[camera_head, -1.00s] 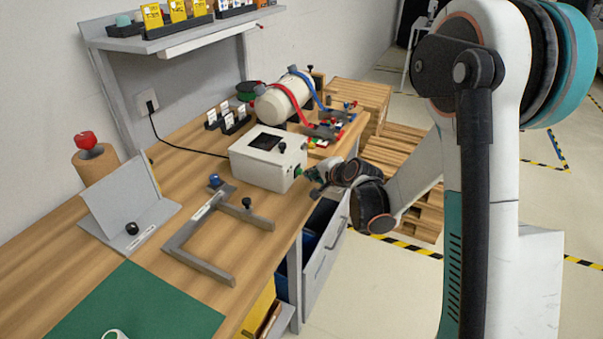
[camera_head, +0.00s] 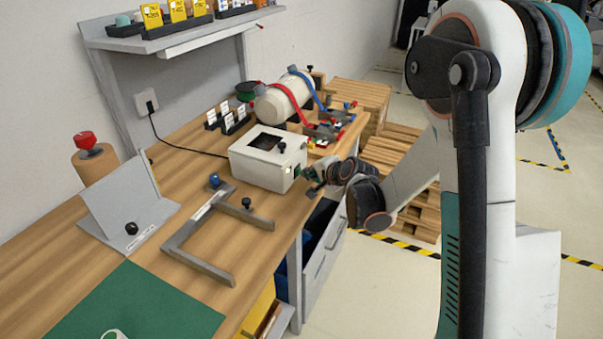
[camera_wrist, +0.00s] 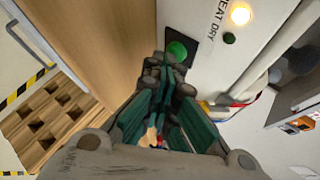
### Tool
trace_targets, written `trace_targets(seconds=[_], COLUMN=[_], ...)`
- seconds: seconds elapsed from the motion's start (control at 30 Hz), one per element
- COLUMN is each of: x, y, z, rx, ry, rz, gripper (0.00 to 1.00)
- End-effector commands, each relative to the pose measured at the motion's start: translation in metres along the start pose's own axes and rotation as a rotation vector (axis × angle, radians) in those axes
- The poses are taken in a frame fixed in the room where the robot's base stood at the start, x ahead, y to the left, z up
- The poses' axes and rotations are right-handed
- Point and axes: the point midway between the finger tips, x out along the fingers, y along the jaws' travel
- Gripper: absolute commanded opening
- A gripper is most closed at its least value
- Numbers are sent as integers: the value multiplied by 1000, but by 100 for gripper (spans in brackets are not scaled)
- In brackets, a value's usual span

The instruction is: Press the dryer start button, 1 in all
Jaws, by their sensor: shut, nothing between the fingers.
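The dryer is a white box (camera_head: 268,170) with a dark window on top, standing on the wooden bench. In the wrist view its white front panel (camera_wrist: 208,58) carries part of a label reading "EAT DRY". A round green button (camera_wrist: 177,49) sits on a black plate there. A lit yellowish lamp (camera_wrist: 240,14) and a small dark green knob (camera_wrist: 229,38) are beside the label. My gripper (camera_wrist: 170,72) is shut and empty, its fingertips just in front of the green button. I cannot tell whether they touch it. In the head view my gripper (camera_head: 312,180) is at the dryer's right face.
A grey bracket frame (camera_head: 205,262) and a tilted grey stand (camera_head: 125,207) are on the bench in front of the dryer. A white cylinder (camera_head: 281,101) with red and blue straps lies behind it. An open drawer (camera_head: 325,250) juts out below my gripper.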

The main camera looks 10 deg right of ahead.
Motion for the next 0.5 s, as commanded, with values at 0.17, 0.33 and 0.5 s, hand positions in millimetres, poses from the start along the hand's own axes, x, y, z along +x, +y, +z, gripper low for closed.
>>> trace_targets(seconds=[0.17,0.33,0.5], x=[0,0,-5], y=[0,0,4], z=[1,0,-3], rx=[0,0,1], ry=[-1,-1,-1], rz=[0,0,0], gripper=[0,0,0])
